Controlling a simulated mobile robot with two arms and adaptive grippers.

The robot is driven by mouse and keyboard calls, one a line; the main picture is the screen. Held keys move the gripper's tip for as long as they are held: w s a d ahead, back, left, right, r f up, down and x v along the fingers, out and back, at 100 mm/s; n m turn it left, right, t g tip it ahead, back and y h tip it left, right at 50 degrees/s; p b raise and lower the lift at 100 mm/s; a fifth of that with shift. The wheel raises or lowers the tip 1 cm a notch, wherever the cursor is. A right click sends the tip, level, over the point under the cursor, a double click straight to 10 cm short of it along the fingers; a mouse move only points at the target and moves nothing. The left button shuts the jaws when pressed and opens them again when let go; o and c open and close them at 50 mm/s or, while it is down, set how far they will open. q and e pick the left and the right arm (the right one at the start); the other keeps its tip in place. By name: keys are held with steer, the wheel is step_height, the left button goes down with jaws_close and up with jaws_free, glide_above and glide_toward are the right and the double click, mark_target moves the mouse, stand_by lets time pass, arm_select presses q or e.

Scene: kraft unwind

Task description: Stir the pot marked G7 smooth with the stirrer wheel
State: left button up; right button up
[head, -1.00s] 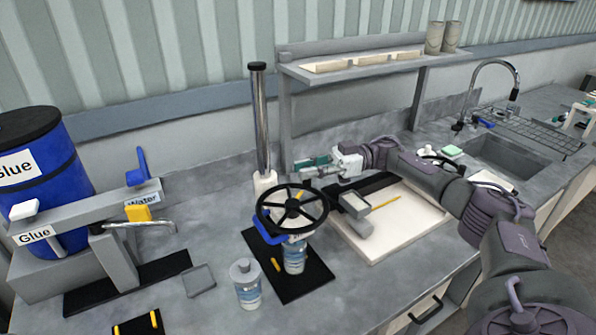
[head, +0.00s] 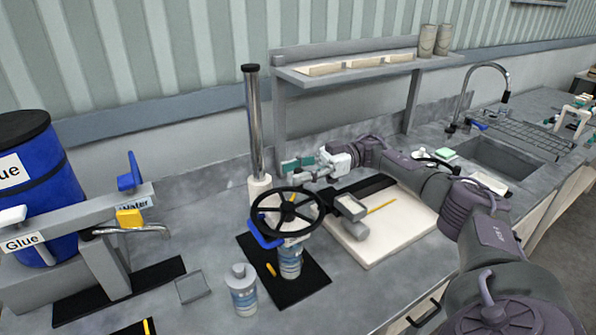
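The black stirrer wheel (head: 288,211) sits level above a black base plate (head: 309,293), beside a tall chrome column. A white pot with a blue label (head: 290,263) stands upright on the plate under the wheel, its top partly hidden. A second, similar capped pot (head: 242,293) stands on the counter to its front left. The mark G7 cannot be read on either pot. My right gripper (head: 297,169) is behind and above the wheel, pointing left. Its fingers look apart, with nothing between them. It does not appear to touch the wheel. My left gripper is out of view.
The chrome column (head: 254,125) rises close to the left of my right gripper. A shelf (head: 345,70) hangs above my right arm. A pale board (head: 407,224) with a scale and pencil lies right of the wheel. Glue and water dispensers (head: 105,212) stand at left.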

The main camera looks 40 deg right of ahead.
steer(key=shift+d, duration=0.15)
steer(key=v, duration=0.7)
steer(key=shift+d, duration=0.15)
